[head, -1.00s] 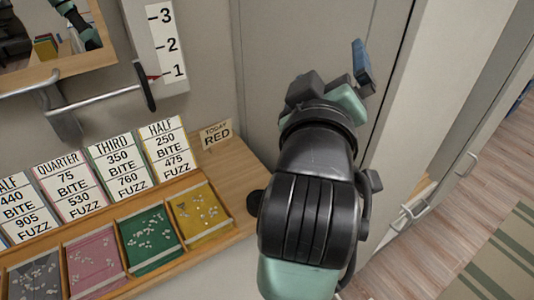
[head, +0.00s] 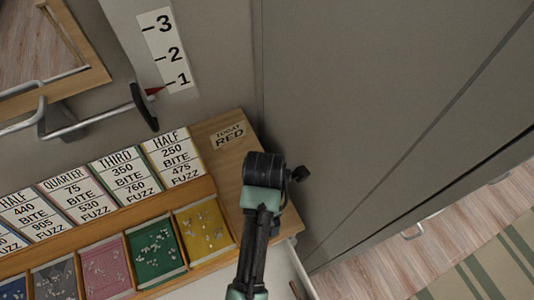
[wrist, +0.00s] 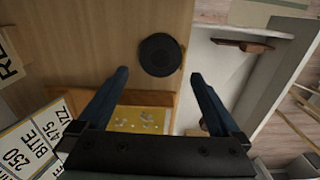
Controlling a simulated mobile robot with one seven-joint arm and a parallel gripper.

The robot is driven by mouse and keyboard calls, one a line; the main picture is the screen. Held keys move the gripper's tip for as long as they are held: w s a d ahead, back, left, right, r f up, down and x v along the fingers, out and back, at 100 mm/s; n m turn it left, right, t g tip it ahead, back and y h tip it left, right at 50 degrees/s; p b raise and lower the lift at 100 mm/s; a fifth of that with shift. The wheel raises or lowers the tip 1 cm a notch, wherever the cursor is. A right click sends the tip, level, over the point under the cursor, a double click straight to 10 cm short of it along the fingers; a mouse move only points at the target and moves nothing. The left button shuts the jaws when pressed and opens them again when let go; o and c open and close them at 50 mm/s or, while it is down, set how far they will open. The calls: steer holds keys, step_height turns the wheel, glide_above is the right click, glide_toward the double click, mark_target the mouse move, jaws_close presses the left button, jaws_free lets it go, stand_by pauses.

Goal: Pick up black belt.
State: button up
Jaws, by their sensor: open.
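A flat, round black coil, which I take for the black belt (wrist: 161,55), lies on the wooden shelf top in the wrist view, close to the shelf's edge. My gripper (wrist: 160,75) is open, its two dark blue fingers apart and nothing between them. The coil sits just beyond the fingertips, roughly centred between them. In the head view my arm reaches over the right end of the wooden shelf (head: 222,125), and I cannot make out the belt there; my arm seems to cover it.
Coloured trays with small pieces, such as the yellow tray (head: 205,230), sit left of my arm. Upright price cards (head: 173,157) stand behind them. A flat "RED" label (head: 229,135) lies on the shelf. A grey cabinet (head: 350,120) rises at right. A brown object (wrist: 245,45) lies on a white surface beyond the shelf.

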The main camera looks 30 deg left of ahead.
step_height(320, 180, down, 8)
steer(key=shift+d+f+p, duration=0.1)
steer(key=shift+p, duration=0.35)
steer(key=shift+c, duration=0.2)
steer(key=c, duration=1.2)
